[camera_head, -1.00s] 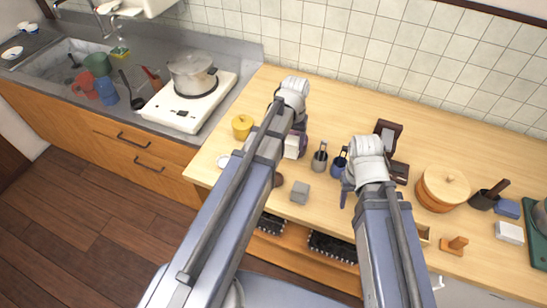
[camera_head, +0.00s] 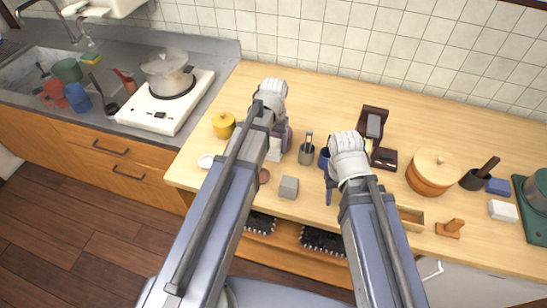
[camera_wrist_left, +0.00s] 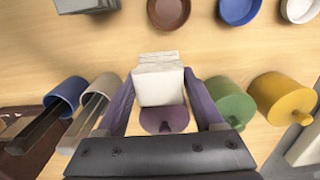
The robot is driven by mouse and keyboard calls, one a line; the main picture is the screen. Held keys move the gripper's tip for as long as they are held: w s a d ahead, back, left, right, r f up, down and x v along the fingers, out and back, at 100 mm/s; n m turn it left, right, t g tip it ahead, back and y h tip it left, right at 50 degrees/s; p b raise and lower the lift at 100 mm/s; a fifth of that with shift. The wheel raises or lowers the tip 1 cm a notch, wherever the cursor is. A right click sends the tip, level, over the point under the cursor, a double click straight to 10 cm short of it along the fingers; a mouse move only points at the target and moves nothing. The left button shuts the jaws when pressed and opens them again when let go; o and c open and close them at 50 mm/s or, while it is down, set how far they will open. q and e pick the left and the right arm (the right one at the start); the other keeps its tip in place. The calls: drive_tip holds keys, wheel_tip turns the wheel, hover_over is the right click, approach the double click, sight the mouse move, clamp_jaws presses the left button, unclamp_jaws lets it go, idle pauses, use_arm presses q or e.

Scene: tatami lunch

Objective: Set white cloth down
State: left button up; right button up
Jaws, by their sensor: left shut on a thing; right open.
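The white cloth (camera_wrist_left: 160,80) is a small folded block between the purple fingers of my left gripper (camera_wrist_left: 159,76) in the left wrist view. That gripper is shut on it. In the head view the cloth (camera_head: 275,151) shows partly behind my left arm, above the wooden counter; I cannot tell whether it touches the wood. A purple round thing (camera_wrist_left: 164,119) sits just behind the cloth in the wrist view, partly hidden by it. My right gripper (camera_head: 329,190) is open, beside a blue cup (camera_head: 324,158), with its fingers mostly hidden by its wrist.
A yellow pot (camera_wrist_left: 283,98) and green cup (camera_wrist_left: 231,102) stand on one side of the cloth, a grey cup (camera_wrist_left: 97,95) on the other. A brown dish (camera_wrist_left: 168,12) and grey block (camera_head: 289,187) are near the counter's front. Bare wood lies between cloth and dishes.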

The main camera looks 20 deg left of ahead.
sight(273, 151)
use_arm(q)
drive_tip(key=shift+f, duration=0.1)
use_arm(e)
drive_tip(key=shift+f, duration=0.15)
use_arm(q)
wheel_tip(273, 151, down, 3)
drive_tip(key=b, duration=0.3)
drive_tip(key=shift+f, duration=0.2)
use_arm(e)
wheel_tip(273, 151, down, 3)
drive_tip(key=shift+f, duration=0.2)
use_arm(q)
drive_tip(key=shift+b, duration=0.3)
drive_tip(key=shift+f, duration=0.25)
use_arm(e)
drive_tip(key=shift+f, duration=0.2)
use_arm(q)
drive_tip(key=o, duration=1.3)
drive_tip(key=shift+r, duration=0.1)
drive_tip(key=shift+r, duration=0.15)
use_arm(e)
drive_tip(key=shift+r, duration=0.2)
